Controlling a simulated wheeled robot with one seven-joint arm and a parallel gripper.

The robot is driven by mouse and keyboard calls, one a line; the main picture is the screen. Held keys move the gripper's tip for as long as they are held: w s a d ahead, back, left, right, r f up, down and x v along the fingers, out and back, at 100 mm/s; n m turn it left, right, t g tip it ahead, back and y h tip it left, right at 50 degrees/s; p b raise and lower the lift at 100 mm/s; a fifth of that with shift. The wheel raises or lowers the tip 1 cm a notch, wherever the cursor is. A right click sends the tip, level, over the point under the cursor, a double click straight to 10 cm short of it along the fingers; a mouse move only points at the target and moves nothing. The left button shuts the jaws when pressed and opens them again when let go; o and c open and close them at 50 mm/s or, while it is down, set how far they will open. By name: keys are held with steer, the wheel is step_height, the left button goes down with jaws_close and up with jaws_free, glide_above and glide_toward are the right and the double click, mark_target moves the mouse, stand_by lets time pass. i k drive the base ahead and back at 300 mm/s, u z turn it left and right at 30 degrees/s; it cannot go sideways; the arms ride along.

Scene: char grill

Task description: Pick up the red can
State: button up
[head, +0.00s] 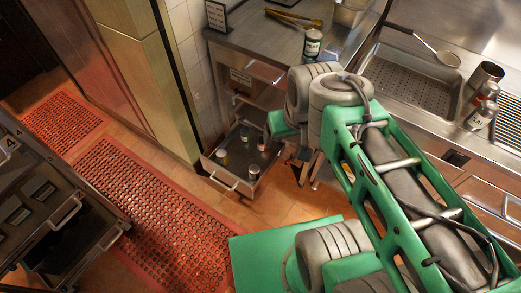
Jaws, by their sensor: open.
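An open drawer (222,178) holds several small cans and jars. A small can with a reddish side (254,170) stands near the drawer's front right; it is too small for me to be sure that it is the red can. My gripper (303,168) hangs below my green arm, just right of the drawer and apart from the cans. Its fingers are partly hidden by the arm; it looks open and empty.
A yellowish jar (221,157) and a dark can (245,133) stand in the same drawer. A steel counter (262,45) with tongs (293,18) and a labelled container (312,43) is above. Red floor mats (150,215) lie left, beside a dark cabinet (60,225).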

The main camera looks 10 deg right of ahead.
mark_target(254, 169)
steer(key=u, duration=0.4)
steer(key=k, duration=0.5)
steer(key=u, duration=0.8)
steer(key=i, duration=1.3)
steer(key=z, duration=0.9)
steer(key=i, duration=0.35)
steer(key=z, duration=0.2)
